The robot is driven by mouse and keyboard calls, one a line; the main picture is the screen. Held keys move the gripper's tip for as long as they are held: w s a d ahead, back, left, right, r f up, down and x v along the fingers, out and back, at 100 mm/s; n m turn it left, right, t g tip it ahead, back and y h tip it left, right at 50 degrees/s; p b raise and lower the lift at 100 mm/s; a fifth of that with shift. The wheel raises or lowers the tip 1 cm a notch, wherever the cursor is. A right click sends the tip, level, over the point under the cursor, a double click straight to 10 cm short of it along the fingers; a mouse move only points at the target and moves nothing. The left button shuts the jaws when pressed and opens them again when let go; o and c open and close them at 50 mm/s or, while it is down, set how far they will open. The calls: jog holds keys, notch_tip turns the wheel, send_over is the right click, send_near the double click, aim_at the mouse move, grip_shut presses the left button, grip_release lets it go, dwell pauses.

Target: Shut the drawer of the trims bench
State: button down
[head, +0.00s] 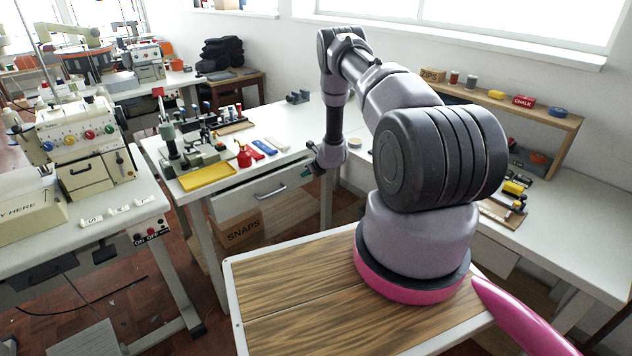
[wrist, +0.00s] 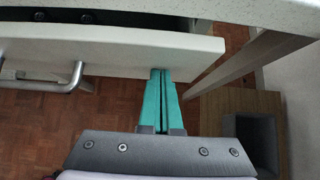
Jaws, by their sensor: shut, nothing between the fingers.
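The drawer (head: 250,196) is in the white bench (head: 290,133) left of my arm in the head view. Its pale front has a metal bar handle (head: 271,192). In the wrist view the drawer front (wrist: 120,47) spans the upper left, with its handle (wrist: 72,78) at the left. A dark gap shows behind its top edge, so the drawer stands out from the bench. My gripper (wrist: 161,72) has its teal fingers shut and empty, with the tips at the front's right part, away from the handle. I cannot tell whether they touch it. My gripper is also in the head view (head: 311,170).
A yellow tray (head: 206,177), a red bottle (head: 243,156) and small tools stand on the bench top. A box marked SNAPS (head: 242,231) is below the drawer. A bench leg (wrist: 235,66) slants right of the fingers, above a brown box (wrist: 222,105).

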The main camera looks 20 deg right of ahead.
aim_at(302, 169)
jog(key=w, duration=0.1)
jog(key=w+a, duration=0.1)
jog(key=w, duration=0.1)
jog(key=shift+w+a+r, duration=0.1)
jog(key=shift+w, duration=0.2)
jog(key=shift+w+r, duration=0.1)
